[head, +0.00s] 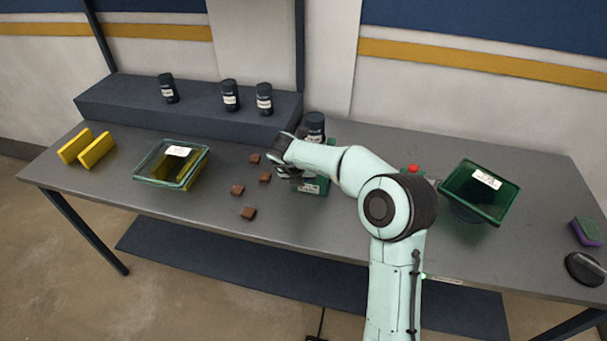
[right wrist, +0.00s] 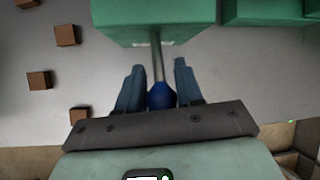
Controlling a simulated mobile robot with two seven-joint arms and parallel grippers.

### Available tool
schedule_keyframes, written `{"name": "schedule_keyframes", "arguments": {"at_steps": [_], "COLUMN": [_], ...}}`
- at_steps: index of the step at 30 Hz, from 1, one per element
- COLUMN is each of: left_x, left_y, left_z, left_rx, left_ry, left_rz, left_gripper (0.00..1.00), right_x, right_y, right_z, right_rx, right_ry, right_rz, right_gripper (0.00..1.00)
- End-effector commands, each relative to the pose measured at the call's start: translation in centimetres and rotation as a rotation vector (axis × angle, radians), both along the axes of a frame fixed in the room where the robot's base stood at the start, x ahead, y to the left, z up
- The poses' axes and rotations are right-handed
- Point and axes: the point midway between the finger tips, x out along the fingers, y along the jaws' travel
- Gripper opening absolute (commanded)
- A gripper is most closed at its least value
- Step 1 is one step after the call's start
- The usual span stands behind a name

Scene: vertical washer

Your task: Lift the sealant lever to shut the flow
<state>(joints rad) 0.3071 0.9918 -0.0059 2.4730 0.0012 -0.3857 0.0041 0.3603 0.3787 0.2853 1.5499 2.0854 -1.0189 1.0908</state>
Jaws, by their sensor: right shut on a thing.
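The sealant lever (right wrist: 161,94) shows in the right wrist view as a thin metal rod with a blue knob. The rod runs out from a green dispenser box (right wrist: 152,20). My right gripper (right wrist: 159,68) is shut on the blue knob, with one finger on each side. My arm hides much of the dispenser and the lever there. My left gripper is in neither view.
Several brown blocks (head: 248,213) lie left of the dispenser. A green-rimmed glass container (head: 144,176) and yellow pieces (head: 97,150) are further left. A dark bottle (head: 315,124) is by the dispenser. A red button (head: 413,169) and green bin (head: 457,197) are right.

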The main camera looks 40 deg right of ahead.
Motion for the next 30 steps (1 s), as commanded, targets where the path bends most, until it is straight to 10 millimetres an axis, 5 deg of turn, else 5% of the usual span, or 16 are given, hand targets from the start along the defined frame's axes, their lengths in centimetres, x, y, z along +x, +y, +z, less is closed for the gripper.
{"name": "schedule_keyframes", "arguments": {"at_steps": [12,13,15,25,30], "left_x": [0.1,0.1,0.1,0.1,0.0], "left_y": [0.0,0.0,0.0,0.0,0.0], "left_z": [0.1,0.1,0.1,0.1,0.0], "left_rx": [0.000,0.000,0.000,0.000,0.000], "left_ry": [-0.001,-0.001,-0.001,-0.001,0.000], "left_rz": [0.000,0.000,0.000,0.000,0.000], "left_gripper": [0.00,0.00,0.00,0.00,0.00], "right_x": [0.2,0.2,0.1,0.0,-0.5], "right_y": [-0.1,-0.1,-0.1,0.1,1.0], "right_z": [0.4,0.4,0.4,0.4,2.3], "right_rx": [0.004,0.004,0.004,0.004,0.004], "right_ry": [-0.005,-0.005,-0.004,0.000,-0.002], "right_rz": [-0.001,-0.001,-0.002,-0.001,0.000], "right_gripper": [0.00,0.39,0.56,0.56,0.56]}}
